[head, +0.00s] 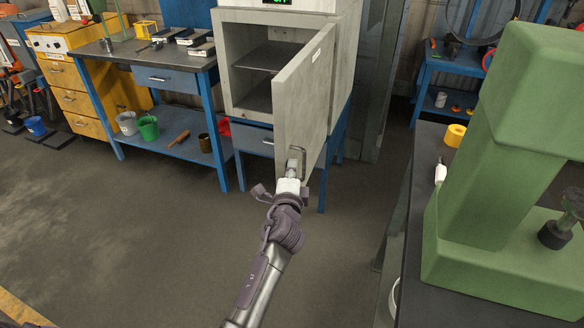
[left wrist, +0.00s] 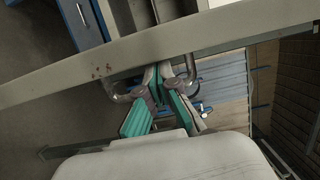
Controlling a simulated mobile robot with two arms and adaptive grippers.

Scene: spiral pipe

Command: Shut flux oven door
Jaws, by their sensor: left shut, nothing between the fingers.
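The flux oven (head: 238,60) is a pale grey cabinet on a blue stand, with its dark inside and a shelf showing. Its grey door (head: 302,95) stands open, swung out from the right side toward me. A bent metal handle (head: 303,152) sits low on the door face; it also shows in the left wrist view (left wrist: 116,94). My left gripper (head: 292,166) is shut at the handle, with nothing held. In the left wrist view its green-padded fingers (left wrist: 165,76) reach into the handle's loop close to the door; exact contact is unclear. My right gripper is out of view.
A blue workbench (head: 150,75) with small tools and buckets stands left of the oven. A dark table (head: 425,200) with a large green machine (head: 490,150) stands at the right. The floor in front of the oven is clear.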

